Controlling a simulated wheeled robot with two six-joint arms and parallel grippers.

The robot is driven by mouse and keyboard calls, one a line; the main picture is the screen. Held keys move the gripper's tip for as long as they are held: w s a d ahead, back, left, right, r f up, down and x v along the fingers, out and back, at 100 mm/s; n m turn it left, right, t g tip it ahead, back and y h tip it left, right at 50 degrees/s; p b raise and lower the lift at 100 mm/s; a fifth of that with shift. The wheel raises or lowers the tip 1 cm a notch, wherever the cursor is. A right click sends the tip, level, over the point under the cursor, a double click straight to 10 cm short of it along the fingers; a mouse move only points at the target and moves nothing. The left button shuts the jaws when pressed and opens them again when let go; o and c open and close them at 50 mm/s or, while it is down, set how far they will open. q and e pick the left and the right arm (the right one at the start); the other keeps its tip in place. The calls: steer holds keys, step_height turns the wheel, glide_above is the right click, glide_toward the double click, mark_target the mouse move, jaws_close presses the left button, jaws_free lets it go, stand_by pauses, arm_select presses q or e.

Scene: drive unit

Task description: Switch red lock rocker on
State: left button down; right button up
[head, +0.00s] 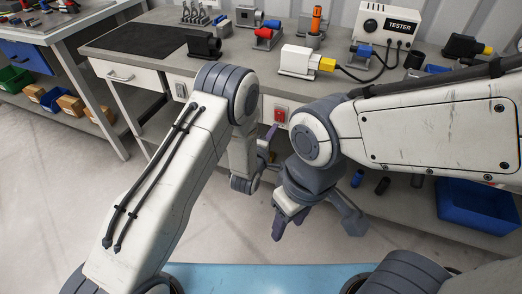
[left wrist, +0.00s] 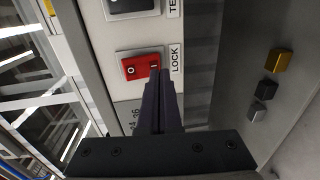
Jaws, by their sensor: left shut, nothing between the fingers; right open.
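The red lock rocker (head: 280,115) is on the front panel of the workbench. In the left wrist view the rocker (left wrist: 138,67) sits in a grey frame beside a LOCK label (left wrist: 175,58), with an O mark at its left end and an I mark at its right end. My left gripper (head: 268,142) is shut and empty, close to the panel just below the rocker. In the left wrist view its fingers (left wrist: 160,84) overlap the I end; I cannot tell whether they touch it. My right gripper (head: 312,225) is open and empty, low in front of the bench.
A dark rocker (left wrist: 130,6) sits beside the red one on the panel. The bench top holds a tester (head: 385,25), a white block with a yellow plug (head: 300,62) and several fixtures. A blue bin (head: 478,205) stands on the lower shelf. Floor at left is clear.

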arm_select(q)
steer(key=s+a+f, duration=0.2)
steer(key=s+a, duration=0.2)
steer(key=s, duration=0.7)
steer(key=shift+w+d+r, duration=0.1)
steer(key=shift+w, duration=0.05)
